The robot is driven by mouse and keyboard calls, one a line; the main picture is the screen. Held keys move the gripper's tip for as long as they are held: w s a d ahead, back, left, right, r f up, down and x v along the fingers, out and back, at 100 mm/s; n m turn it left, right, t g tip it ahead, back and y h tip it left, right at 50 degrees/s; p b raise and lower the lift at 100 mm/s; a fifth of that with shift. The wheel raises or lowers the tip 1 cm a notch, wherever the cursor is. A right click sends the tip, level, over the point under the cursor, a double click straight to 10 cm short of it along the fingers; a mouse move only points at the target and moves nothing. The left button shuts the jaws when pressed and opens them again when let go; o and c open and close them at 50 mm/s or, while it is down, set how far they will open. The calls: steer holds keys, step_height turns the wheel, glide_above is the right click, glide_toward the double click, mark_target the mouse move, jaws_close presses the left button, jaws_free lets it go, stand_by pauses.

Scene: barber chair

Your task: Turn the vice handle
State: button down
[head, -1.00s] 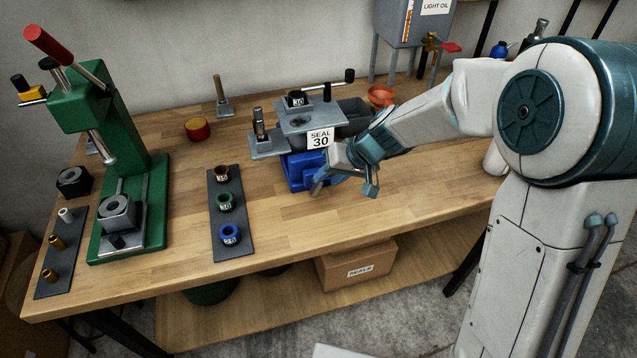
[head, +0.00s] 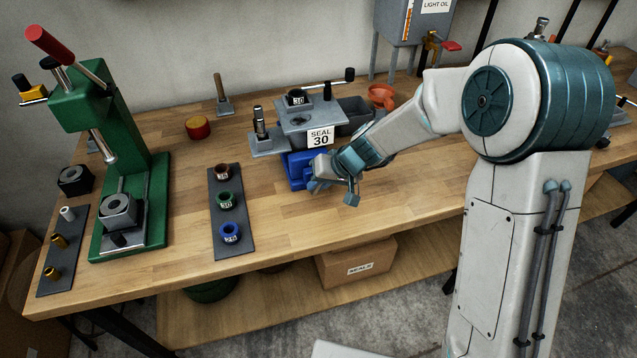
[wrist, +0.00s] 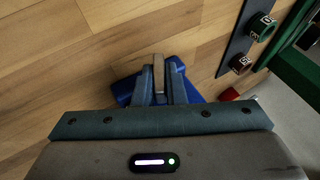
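My gripper (head: 334,192) is low at the front right of the blue body.
A green press (head: 125,175) stands at the left. A dark strip with several rings (head: 226,215) lies between press and vice. An orange funnel (head: 382,95) and a grey oil tank (head: 402,22) are behind. The front of the bench (head: 385,215) is clear.

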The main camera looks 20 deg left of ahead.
steer(key=shift+f+b, duration=0.15)
steer(key=shift+b, duration=0.65)
steer(key=shift+f+y+b, duration=0.1)
steer(key=shift+y+b, duration=0.3)
steer(key=shift+b, duration=0.1)
steer(key=b, duration=0.2)
steer(key=y+b, duration=0.1)
steer(key=b, duration=0.1)
steer(key=shift+w+d+f+g, duration=0.15)
steer(key=shift+f+g, duration=0.1)
steer(key=shift+g, duration=0.15)
steer(key=m+g+y+b, duration=0.1)
steer(key=y+b, duration=0.1)
steer(key=b, duration=0.5)
steer(key=shift+y, duration=0.3)
steer(key=g+y+b, duration=0.1)
steer(key=y+b, duration=0.1)
steer(key=b, duration=0.2)
steer(key=shift+d+f+m+b, duration=0.15)
steer(key=shift+m+b, duration=0.25)
steer(key=m+g+y+b, duration=0.1)
steer(key=y+b, duration=0.2)
steer(key=shift+r, duration=0.2)
steer(key=shift+r+y+b, duration=0.1)
steer(key=shift+y+b, duration=0.3)
steer(key=c, duration=1.5)
jaws_free()
